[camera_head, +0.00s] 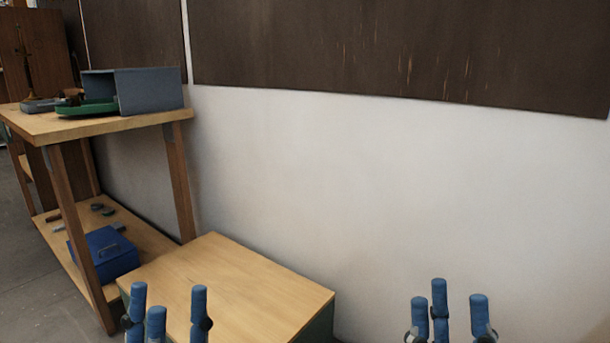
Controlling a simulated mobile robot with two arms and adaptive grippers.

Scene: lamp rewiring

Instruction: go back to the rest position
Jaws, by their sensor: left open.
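My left gripper (168,308) is at the bottom left of the head view, its blue fingers pointing up and spread apart. It is open with nothing between the fingers, and it shows in front of the low cabinet's wooden top (225,272). My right gripper (449,310) is at the bottom right, in front of the white wall. Its blue fingers are also spread and hold nothing. The lower parts of both grippers are cut off by the frame's edge.
A wooden workbench (130,122) stands at the left, bearing a grey open box (150,92) and a green tray (88,109). A blue toolbox (104,252) sits on its lower shelf. The low cabinet's top is bare. The white wall (400,190) closes off the back.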

